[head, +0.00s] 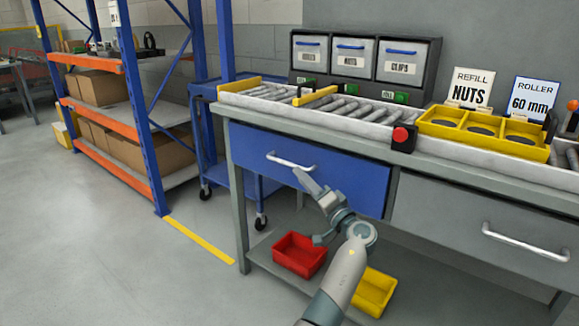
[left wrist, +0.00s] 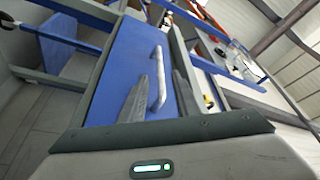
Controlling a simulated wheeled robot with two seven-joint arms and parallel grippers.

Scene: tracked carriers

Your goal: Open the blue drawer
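The blue drawer (head: 345,178) is in the left half of the workbench front, and its face looks flush with the bench. Its pale bar handle (head: 290,161) is near the middle of that face. My right gripper is not in view.
A grey drawer (head: 480,222) with its own handle is to the right. A red bin (head: 299,254) and a yellow bin (head: 374,291) sit on the lower shelf. A blue cart (head: 212,150) stands left of the bench. The floor in front is clear.

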